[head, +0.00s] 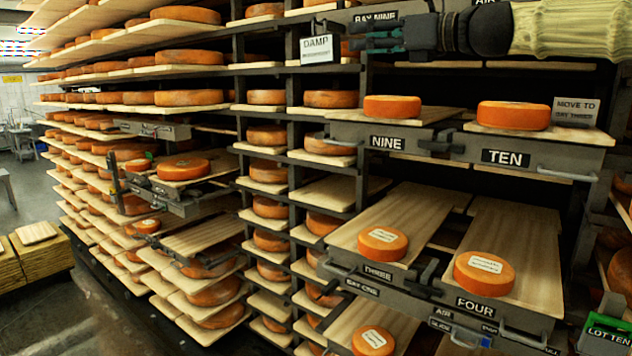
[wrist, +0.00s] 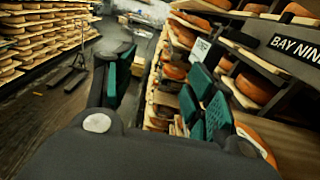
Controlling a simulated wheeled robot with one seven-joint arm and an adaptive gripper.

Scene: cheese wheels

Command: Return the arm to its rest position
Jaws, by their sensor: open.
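My gripper (head: 372,36) is at the upper right of the head view, pointing left in front of the top shelves near the DAMP sign. My arm (head: 570,28) comes in from the right edge in a pale ribbed sleeve, roughly level. In the wrist view my gripper (wrist: 162,88) shows two dark fingers with green pads, spread apart. Nothing is between them. The rest of my arm is out of view.
A DAMP sign (head: 320,49) hangs just below and left of my gripper. Below my arm are pulled-out boards NINE (head: 388,142) and TEN (head: 506,158) with cheese wheels. Boards THREE (head: 377,271) and FOUR (head: 475,305) also stick out. Open floor (head: 25,190) lies at the left.

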